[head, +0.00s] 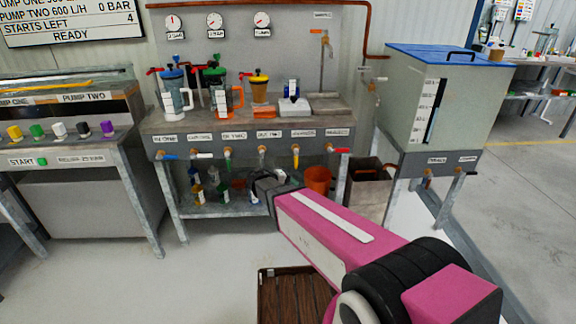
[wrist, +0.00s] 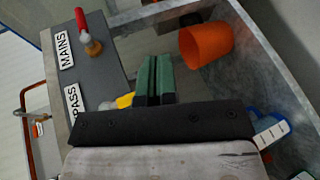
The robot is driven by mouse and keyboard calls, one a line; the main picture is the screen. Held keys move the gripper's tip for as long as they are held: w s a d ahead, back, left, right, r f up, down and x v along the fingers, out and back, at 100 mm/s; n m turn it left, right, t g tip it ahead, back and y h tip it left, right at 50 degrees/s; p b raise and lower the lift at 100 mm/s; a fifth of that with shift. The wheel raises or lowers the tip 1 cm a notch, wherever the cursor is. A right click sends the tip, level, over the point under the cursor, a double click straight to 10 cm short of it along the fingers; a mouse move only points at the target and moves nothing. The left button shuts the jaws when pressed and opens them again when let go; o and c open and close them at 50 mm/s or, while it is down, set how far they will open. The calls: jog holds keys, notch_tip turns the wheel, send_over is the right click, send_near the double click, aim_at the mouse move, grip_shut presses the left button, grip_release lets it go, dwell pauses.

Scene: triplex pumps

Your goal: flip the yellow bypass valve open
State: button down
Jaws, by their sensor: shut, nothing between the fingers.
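The yellow bypass valve handle (head: 296,161) hangs pointing down from the front panel of the middle bench, second from the right in the row. In the wrist view its yellow handle (wrist: 125,100) shows just left of my gripper's fingers, beside the partly hidden label ending in "PASS" (wrist: 73,103). Part of it is hidden behind my gripper's dark body. My gripper (wrist: 154,80) is shut, its two green-padded fingers together with nothing between them. Whether the fingers touch the handle I cannot tell. In the head view my gripper's fingertips are not clear.
A red-handled valve (head: 338,150) labelled MAINS is to the right; it also shows in the wrist view (wrist: 85,30). An orange bucket (head: 317,180) stands on the lower shelf (head: 212,211). Several bottles stand there too.

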aim_at(296, 162)
jog(key=w+a+r+n+t+h, duration=0.1)
jog(key=w+a+r+t+h, duration=0.1)
jog(key=a, duration=0.7)
jog(key=w+r+t, duration=0.1)
jog(key=w+t, duration=0.1)
jog(key=shift+w+a+n+t, duration=0.15)
jog(key=shift+a+n+t, duration=0.15)
jog(key=shift+n+t, duration=0.1)
jog(key=x, duration=1)
jog(key=shift+d, duration=0.1)
